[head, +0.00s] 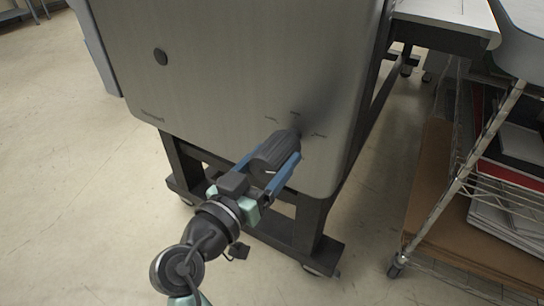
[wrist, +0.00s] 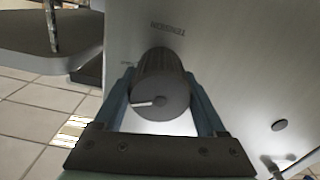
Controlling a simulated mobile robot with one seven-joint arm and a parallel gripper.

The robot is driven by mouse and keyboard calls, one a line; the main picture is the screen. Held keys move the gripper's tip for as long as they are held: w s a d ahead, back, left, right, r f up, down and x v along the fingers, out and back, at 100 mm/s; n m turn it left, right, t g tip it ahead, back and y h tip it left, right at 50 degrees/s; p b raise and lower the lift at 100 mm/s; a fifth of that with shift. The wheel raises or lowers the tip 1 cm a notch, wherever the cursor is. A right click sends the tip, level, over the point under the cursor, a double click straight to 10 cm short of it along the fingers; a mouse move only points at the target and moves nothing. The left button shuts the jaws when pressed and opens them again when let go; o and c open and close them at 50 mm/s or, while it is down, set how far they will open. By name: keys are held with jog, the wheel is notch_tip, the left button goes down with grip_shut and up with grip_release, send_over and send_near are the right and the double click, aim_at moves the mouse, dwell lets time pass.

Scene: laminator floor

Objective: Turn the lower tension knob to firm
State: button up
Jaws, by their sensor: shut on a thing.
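The lower tension knob (head: 272,152) is a dark ribbed cylinder standing out from the lower right of the grey machine panel (head: 230,80). In the wrist view the knob (wrist: 160,85) shows its round end face with a white pointer line directed to the left of the picture. The word TENSION is on the panel beside it, upside down in that view. My gripper (head: 272,172) has its blue fingers on either side of the knob and is shut on it. It also shows in the wrist view (wrist: 162,110). Small marks surround the knob, too small to read in the head view.
A wire rack (head: 470,170) with boards and sheets stands on the right. The machine rests on a dark wheeled frame (head: 310,225). The floor at left is clear.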

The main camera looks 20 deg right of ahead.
jog(key=n+p, duration=0.2)
jog(key=shift+r+n, duration=0.15)
jog(key=shift+n, duration=0.25)
jog(key=n+p, duration=0.3)
jog(key=n, duration=0.1)
jog(key=shift+p, duration=0.35)
jog(key=n+p, duration=0.3)
jog(key=n, duration=0.1)
jog(key=shift+n+p, duration=0.6)
jog(key=shift+n, duration=0.5)
jog(key=shift+f, duration=0.2)
jog(key=o, duration=1.3)
jog(key=p+v, duration=0.2)
jog(key=v, duration=1.1)
